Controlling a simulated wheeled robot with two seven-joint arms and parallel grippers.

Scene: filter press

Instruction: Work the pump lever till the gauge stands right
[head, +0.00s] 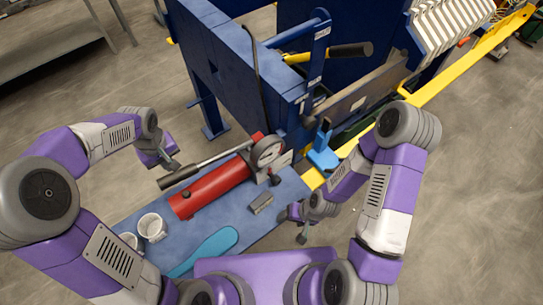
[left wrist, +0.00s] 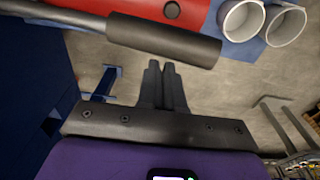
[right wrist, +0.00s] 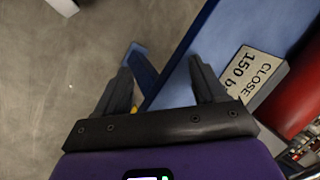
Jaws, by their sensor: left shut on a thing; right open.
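The red pump (head: 210,188) lies on a blue bench. Its lever (head: 215,157) is a grey rod with a dark grip (head: 180,178), above the pump body. The round gauge (head: 266,151) sits at the pump's far end; its reading is too small to tell. My left gripper (head: 170,165) is by the grip. In the left wrist view its fingers (left wrist: 164,68) are close together, tips at the edge of the grip (left wrist: 165,38); I see nothing between them. My right gripper (head: 294,228) is open and empty beside the bench's right edge; its spread fingers show in the right wrist view (right wrist: 160,75).
White cups (head: 152,227) and a light-blue flat shape (head: 210,246) are on the bench's near side. A small grey item (head: 260,203) lies near the gauge. A sign reading CLOSE 150 b (right wrist: 255,73) stands by the pump. The blue press (head: 225,60) rises behind.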

